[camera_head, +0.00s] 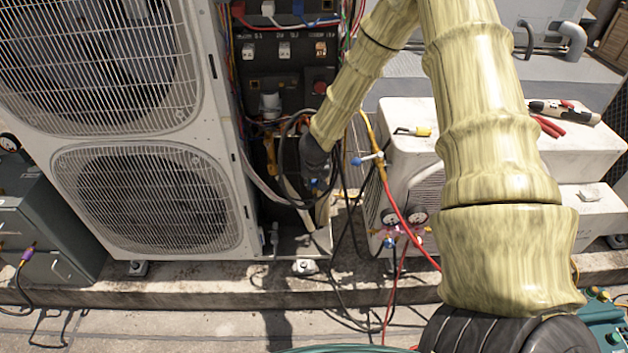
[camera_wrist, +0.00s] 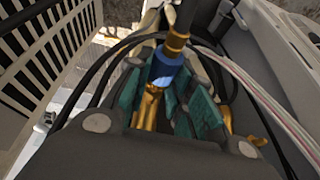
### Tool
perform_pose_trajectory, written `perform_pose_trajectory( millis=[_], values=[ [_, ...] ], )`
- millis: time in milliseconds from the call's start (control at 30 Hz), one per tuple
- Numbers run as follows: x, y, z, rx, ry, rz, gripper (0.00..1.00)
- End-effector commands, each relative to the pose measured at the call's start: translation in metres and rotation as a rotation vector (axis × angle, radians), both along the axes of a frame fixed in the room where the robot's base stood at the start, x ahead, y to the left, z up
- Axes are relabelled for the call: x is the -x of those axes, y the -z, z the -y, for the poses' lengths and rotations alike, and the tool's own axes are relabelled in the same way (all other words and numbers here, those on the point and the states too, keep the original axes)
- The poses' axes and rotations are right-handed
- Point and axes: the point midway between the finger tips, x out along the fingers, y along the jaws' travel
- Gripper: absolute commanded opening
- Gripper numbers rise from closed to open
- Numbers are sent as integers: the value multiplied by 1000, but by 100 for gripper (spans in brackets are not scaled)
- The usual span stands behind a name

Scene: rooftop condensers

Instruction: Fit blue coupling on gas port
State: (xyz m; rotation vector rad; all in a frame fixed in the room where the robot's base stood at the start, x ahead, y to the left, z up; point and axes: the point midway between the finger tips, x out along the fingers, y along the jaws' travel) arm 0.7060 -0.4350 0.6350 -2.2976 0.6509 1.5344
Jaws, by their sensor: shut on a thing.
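The blue coupling (camera_wrist: 166,68) shows in the wrist view, with a brass collar and a black hose above it. My gripper (camera_wrist: 165,92) is shut on it between teal finger pads. Brass fittings (camera_wrist: 149,106) lie in line just below the coupling, and one of these looks like the gas port. I cannot tell whether the coupling is seated on it or only close to it. In the head view my gripper (camera_head: 316,178) is low beside the large condenser (camera_head: 225,130), in front of its open wiring bay. My arm and the hoses hide most of the port there.
Black cables (camera_wrist: 88,90) loop around my gripper. A gauge manifold (camera_head: 404,217) with red and yellow hoses hangs by a smaller white unit (camera_head: 408,165). A purple-ended hose (camera_head: 27,254) is at the left by a grey cabinet. Red-handled pliers (camera_head: 550,127) lie at the right.

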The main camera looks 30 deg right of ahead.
Motion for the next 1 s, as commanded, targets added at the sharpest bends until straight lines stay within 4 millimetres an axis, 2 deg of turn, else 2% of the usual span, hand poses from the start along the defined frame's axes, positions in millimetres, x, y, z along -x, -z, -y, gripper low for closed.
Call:
perform_pose_trajectory(
  millis=[1000],
  values=[
    [-6, 0, 4, 0, -1, 0, 0]
  ],
)
